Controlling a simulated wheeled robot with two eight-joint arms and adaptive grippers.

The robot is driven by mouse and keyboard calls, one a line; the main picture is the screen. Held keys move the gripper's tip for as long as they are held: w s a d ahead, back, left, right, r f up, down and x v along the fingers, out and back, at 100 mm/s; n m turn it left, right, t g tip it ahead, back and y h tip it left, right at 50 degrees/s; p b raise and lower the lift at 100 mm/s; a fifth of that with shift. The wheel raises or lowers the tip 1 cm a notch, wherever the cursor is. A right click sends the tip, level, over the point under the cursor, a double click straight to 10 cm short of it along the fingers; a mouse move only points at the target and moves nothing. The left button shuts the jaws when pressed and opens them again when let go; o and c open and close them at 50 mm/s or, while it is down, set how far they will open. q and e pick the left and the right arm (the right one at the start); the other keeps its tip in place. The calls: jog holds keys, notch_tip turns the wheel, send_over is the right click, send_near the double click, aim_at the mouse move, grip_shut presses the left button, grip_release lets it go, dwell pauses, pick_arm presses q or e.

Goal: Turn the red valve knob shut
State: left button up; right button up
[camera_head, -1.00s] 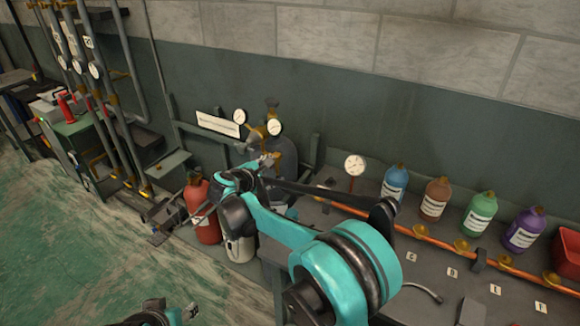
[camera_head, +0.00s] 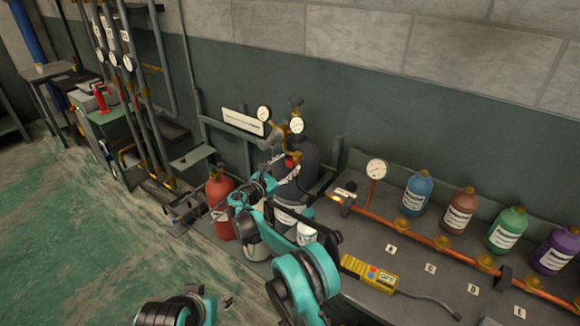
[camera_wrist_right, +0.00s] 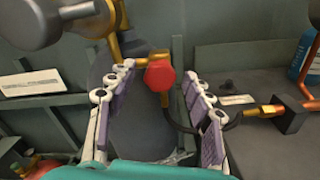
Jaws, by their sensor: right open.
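The red valve knob (camera_wrist_right: 159,75) shows in the right wrist view on a brass fitting, framed between my right gripper's fingertips. In the head view the knob (camera_head: 291,161) is small and partly hidden, on the brass valve of the dark grey cylinder (camera_head: 304,158). My right gripper (camera_head: 279,170) is open and reaches to the front of the valve. Its two pale fingers stand on either side of the knob in the wrist view, with gaps visible. I cannot tell how deep the knob sits between them. My left gripper (camera_head: 222,303) is low at the bottom edge, its jaw state unclear.
Round gauges (camera_head: 296,125) sit above the valve. A red cylinder (camera_head: 219,205) stands left of my right arm. On the right, a workbench (camera_head: 420,268) carries a copper pipe (camera_head: 440,243), several bottles and a yellow detector (camera_head: 369,274). Floor at left is clear.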

jog(key=shift+w+d, duration=0.45)
jog(key=shift+w, duration=0.15)
jog(key=c, duration=1.2)
jog(key=shift+o, duration=0.2)
